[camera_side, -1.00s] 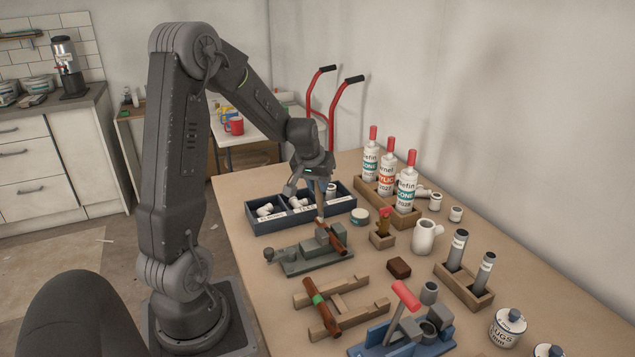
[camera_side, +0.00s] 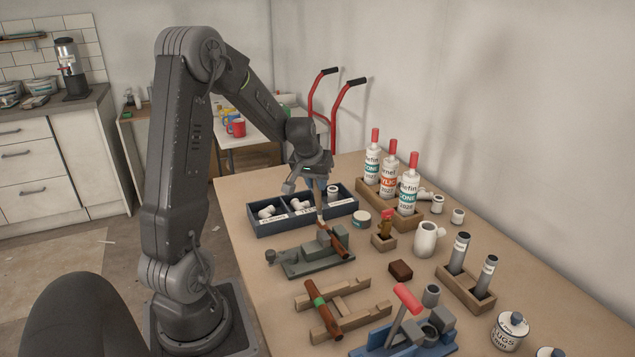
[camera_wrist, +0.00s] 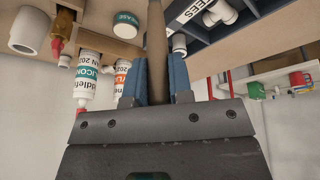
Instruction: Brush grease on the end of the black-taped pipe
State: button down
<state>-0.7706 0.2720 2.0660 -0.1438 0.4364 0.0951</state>
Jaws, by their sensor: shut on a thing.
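My gripper (camera_side: 320,186) is shut on a slim brush (camera_side: 320,207), which points down in the side view. In the wrist view the brush's brown handle (camera_wrist: 157,45) stands between my two blue fingers (camera_wrist: 160,85). The brush's lower end is at or just above the far end of a brown pipe (camera_side: 338,242) in a grey-green vise (camera_side: 305,258). I cannot tell whether they touch, and I cannot make out black tape on this pipe. Another brown pipe (camera_side: 324,311) with a green band rests on wooden supports. The grease tin (camera_side: 362,219) also shows in the wrist view (camera_wrist: 126,25).
A blue divided tray (camera_side: 262,230) with white fittings lies behind the vise. Labelled bottles with red tips (camera_side: 388,178) stand in a wooden rack at the right. A white jug (camera_side: 427,240), a rack of grey tubes (camera_side: 465,285) and a blue red-handled tool (camera_side: 405,330) fill the right side.

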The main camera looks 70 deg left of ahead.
jog(key=shift+d, duration=0.2)
jog(key=shift+d, duration=0.85)
jog(key=shift+a, duration=0.15)
jog(key=shift+a, duration=0.9)
jog(key=shift+d, duration=1.05)
jog(key=shift+a, duration=0.15)
